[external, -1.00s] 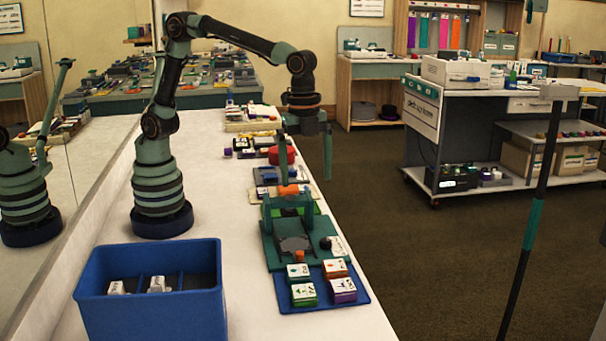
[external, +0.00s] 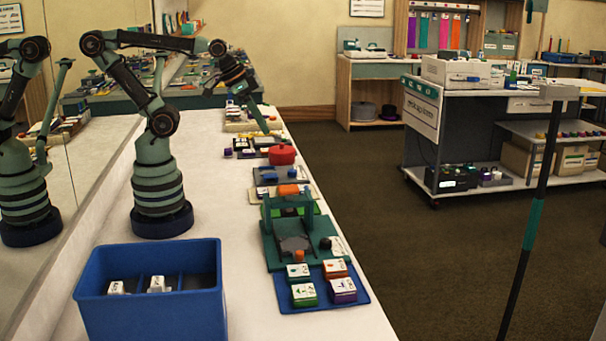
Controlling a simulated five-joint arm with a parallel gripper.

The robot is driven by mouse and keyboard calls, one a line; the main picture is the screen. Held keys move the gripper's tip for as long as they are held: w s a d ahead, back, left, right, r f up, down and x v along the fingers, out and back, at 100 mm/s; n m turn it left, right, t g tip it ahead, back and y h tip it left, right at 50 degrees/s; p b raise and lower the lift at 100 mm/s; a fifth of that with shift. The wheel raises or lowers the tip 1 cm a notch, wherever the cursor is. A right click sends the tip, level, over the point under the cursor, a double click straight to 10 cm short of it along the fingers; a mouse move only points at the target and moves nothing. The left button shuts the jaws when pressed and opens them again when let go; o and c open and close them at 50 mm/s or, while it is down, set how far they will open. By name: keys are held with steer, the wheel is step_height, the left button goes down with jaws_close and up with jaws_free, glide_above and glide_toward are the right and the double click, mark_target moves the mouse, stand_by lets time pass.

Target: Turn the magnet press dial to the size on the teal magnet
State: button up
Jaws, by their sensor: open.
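The green magnet press (external: 270,250) stands on the white table, with an upright frame, a grey round plate and a black knob (external: 325,243) on its right side. I cannot tell for sure which part is the dial, and no setting is readable. The teal magnet (external: 298,271) is the far-left block on a blue tray (external: 318,301) in front of the press. Its top is white with a mark too small to read. My gripper (external: 240,108) is open and empty, above the table's far part, well behind the press and to its left.
Orange (external: 335,268), green (external: 304,295) and purple (external: 342,290) blocks share the tray. A red round pot-like thing (external: 282,155) stands behind the press. A blue divided bin (external: 150,310) holds white blocks at front left. The table's middle is clear.

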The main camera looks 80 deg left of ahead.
steer(key=w+d+g, duration=0.2)
steer(key=w+d, duration=0.2)
steer(key=n+g, duration=0.2)
steer(key=g, duration=0.2)
glide_above(326, 240)
step_height(326, 240, down, 12)
step_height(326, 240, down, 12)
steer(key=shift+r, duration=0.25)
jaws_close()
